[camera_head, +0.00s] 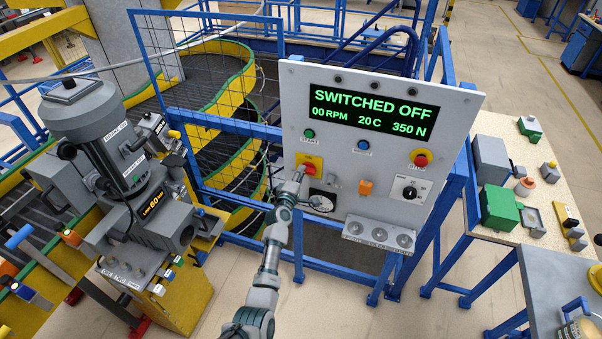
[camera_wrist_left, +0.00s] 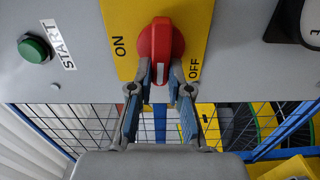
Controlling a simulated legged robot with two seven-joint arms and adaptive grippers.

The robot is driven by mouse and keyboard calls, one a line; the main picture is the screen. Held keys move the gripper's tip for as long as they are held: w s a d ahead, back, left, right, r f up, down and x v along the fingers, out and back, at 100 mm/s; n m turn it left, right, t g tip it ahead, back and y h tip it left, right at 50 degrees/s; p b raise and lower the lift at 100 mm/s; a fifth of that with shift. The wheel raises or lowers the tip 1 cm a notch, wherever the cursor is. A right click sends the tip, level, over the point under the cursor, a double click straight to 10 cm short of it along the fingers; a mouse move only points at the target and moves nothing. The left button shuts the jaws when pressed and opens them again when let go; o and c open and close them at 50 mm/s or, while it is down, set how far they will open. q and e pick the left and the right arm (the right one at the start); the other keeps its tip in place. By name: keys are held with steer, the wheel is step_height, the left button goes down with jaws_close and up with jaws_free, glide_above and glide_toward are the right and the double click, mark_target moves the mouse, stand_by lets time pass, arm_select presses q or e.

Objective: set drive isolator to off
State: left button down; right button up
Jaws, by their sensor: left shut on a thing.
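The drive isolator is a red rotary knob (camera_head: 310,168) on a yellow plate (camera_head: 317,159), on the grey control panel (camera_head: 262,118). In the left wrist view the knob (camera_wrist_left: 161,40) sits between the words ON, at left, and OFF, at right. Its white mark points straight down in that view, towards my gripper. My left gripper (camera_wrist_left: 160,80) has its two fingers on either side of the knob's handle, shut on it. In the head view my left gripper (camera_head: 299,177) covers part of the knob. My right gripper is not in view.
The panel display (camera_head: 372,110) reads SWITCHED OFF, 00 RPM, 20 C, 350 N. A green START button (camera_head: 309,134), a blue button (camera_head: 363,145) and a red STOP button (camera_head: 420,159) are nearby. A motor unit (camera_head: 110,135) stands left; a table (camera_head: 500,140) stands right.

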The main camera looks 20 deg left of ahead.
arm_select(q)
steer(key=shift+f+n, duration=0.25)
steer(key=shift+n, duration=0.15)
steer(key=c, duration=1.1)
jaws_free()
steer(key=shift+a, duration=0.15)
steer(key=s, duration=1.2)
steer(key=shift+a, duration=0.15)
steer(key=shift+w, duration=0.1)
